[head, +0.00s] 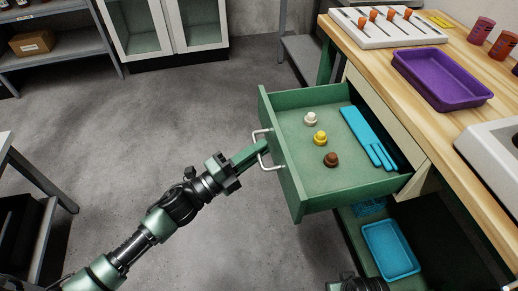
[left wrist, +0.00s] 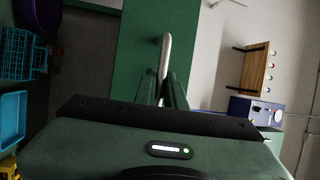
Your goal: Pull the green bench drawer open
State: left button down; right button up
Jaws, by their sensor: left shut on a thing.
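The green bench drawer (head: 310,190) is pulled well out from the wooden bench, so its inside shows in the head view. Its metal handle (head: 268,166) is on the front panel. My left gripper (head: 259,148) is shut on the handle. In the left wrist view the handle (left wrist: 165,52) passes between the fingers of the left gripper (left wrist: 172,88), in front of the green drawer front (left wrist: 140,50). My right gripper is not clearly visible.
A blue tray (head: 391,250) sits on a lower shelf under the drawer. The grey floor (head: 150,110) left of the drawer is clear.

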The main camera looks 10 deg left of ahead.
pick_arm(q)
jog(key=c, duration=1.5)
grip_release()
jog(key=v, duration=0.8)
jog(key=shift+w, duration=0.1)
pick_arm(e)
jog(key=shift+w+r, duration=0.2)
jog(key=shift+r, duration=0.15)
jog(key=shift+s+f, duration=0.1)
jog(key=shift+s, duration=0.05)
